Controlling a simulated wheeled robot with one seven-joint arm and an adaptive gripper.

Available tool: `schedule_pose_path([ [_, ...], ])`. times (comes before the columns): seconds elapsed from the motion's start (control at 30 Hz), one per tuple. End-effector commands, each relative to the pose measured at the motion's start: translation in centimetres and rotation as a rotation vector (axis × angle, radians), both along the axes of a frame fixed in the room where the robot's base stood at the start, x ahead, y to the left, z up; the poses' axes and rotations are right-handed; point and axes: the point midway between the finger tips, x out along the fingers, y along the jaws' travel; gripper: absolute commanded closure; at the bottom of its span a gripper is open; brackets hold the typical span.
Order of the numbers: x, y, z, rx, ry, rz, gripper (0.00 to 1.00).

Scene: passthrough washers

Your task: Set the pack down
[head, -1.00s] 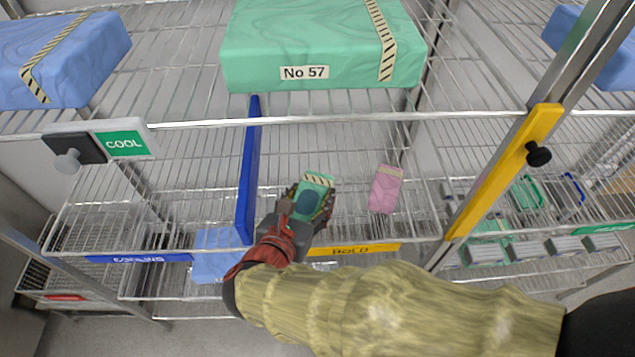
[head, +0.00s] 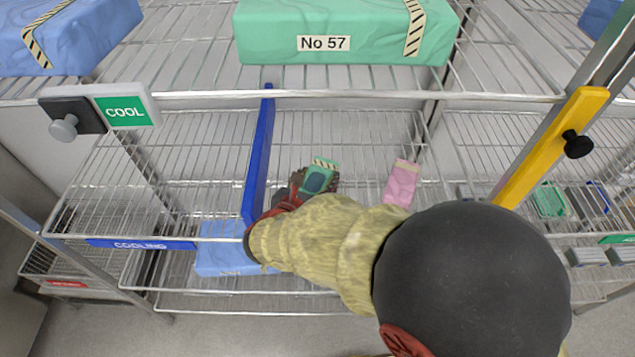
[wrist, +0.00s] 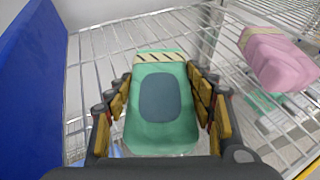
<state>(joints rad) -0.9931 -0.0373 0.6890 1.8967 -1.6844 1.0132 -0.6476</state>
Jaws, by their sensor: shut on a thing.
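A small green pack (head: 318,178) with a striped tape band and a dark oval patch is between the fingers of my gripper (head: 313,184). In the wrist view the pack (wrist: 162,105) fills the space between both fingers of my gripper (wrist: 160,115), which press along its sides. The pack is over the wire shelf (head: 350,140), right of the blue divider. I cannot tell whether its underside touches the wires. My forearm hides the shelf front below it.
A blue upright divider (head: 261,150) stands close to the left. A pink pack (head: 401,184) lies to the right, with bare wire between. A large green "No 57" pack (head: 345,30) rests on the shelf above. A yellow post (head: 550,147) is at right.

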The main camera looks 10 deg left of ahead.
Motion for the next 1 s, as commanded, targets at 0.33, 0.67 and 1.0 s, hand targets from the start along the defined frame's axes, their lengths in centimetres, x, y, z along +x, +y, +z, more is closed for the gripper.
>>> schedule_pose_path([
  [0.33,0.04,0.08,-0.58,0.002,-0.003,0.001,0.80],
  [0.67,0.02,0.06,-0.89,0.001,-0.002,0.001,0.34],
  [1.0,0.01,0.06,-0.90,0.001,-0.002,0.001,0.28],
])
